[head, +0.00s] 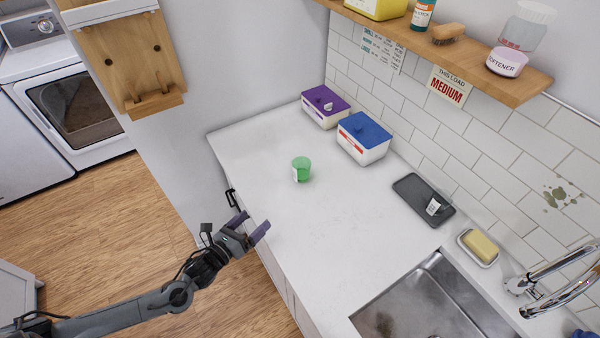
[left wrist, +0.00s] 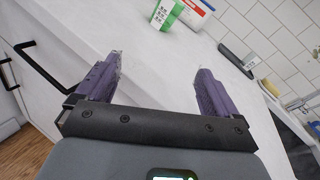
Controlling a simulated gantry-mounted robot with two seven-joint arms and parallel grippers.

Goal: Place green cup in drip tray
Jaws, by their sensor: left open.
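A green cup (head: 301,169) with a white label stands on the white counter, left of the boxes. It also shows in the left wrist view at the top, ahead of the fingers (left wrist: 170,14). The dark grey drip tray (head: 424,200) lies on the counter to the right, near the tiled wall; a small clear cup with a white label (head: 434,206) is in it. The tray shows partly in the left wrist view (left wrist: 236,59). My left gripper (head: 250,227) is open and empty at the counter's front edge, apart from the cup. My right gripper is not in view.
A purple-lidded box (head: 325,106) and a blue-lidded box (head: 363,138) stand behind the cup. A soap dish with a yellow bar (head: 480,245) and a steel sink (head: 430,295) lie right. A wooden shelf (head: 440,48) overhangs the back. The counter between cup and tray is clear.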

